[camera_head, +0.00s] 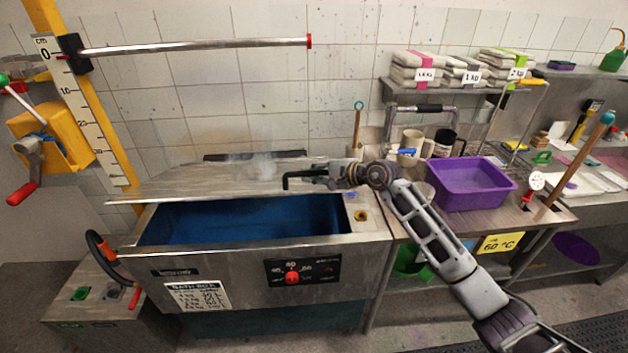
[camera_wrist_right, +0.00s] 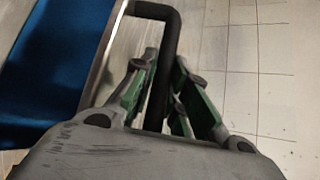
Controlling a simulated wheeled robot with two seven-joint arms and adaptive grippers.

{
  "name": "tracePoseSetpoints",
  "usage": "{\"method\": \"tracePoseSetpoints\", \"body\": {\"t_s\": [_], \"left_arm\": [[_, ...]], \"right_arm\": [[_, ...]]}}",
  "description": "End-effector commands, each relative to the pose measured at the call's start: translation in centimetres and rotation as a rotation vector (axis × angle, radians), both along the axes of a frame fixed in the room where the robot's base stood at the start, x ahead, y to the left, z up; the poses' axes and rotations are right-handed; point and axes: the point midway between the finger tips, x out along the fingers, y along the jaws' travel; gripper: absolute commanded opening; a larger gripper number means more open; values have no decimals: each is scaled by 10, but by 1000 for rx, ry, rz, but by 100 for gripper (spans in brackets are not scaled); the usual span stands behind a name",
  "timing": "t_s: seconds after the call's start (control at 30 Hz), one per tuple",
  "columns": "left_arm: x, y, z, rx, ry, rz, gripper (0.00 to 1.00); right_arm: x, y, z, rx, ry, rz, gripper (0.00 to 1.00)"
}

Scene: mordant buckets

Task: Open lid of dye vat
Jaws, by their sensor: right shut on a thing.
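The dye vat (camera_head: 160,262) is a steel tank in the head view with dark blue liquid (camera_head: 245,222) inside. Its grey steel lid (camera_head: 190,182) is tilted up along the back, so the front of the opening shows the liquid. My right gripper (camera_head: 322,178) is at the lid's right end, shut on the black bar handle (camera_head: 290,178). In the right wrist view the handle (camera_wrist_right: 153,100) runs between the green-padded fingers of my right gripper (camera_wrist_right: 166,75), with the blue liquid (camera_wrist_right: 60,70) at left. My left gripper is not in view.
A purple basin (camera_head: 470,185) and mugs (camera_head: 411,146) stand on the bench right of the vat. A shelf with folded cloth (camera_head: 415,68) is behind them. A horizontal steel bar (camera_head: 195,46) sticks out above the lid. A yellow crank box (camera_head: 55,140) is at left.

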Motion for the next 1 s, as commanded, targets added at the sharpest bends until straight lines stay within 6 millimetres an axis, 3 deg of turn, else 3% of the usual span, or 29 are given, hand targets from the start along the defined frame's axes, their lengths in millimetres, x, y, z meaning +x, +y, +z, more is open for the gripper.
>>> {"method": "tracePoseSetpoints", "body": {"t_s": [0.5,1.0], "left_arm": [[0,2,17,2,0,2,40],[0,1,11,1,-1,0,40]], "right_arm": [[34,-1,56,0,107,-3,0],[58,-1,87,-1,115,-4,0]]}}
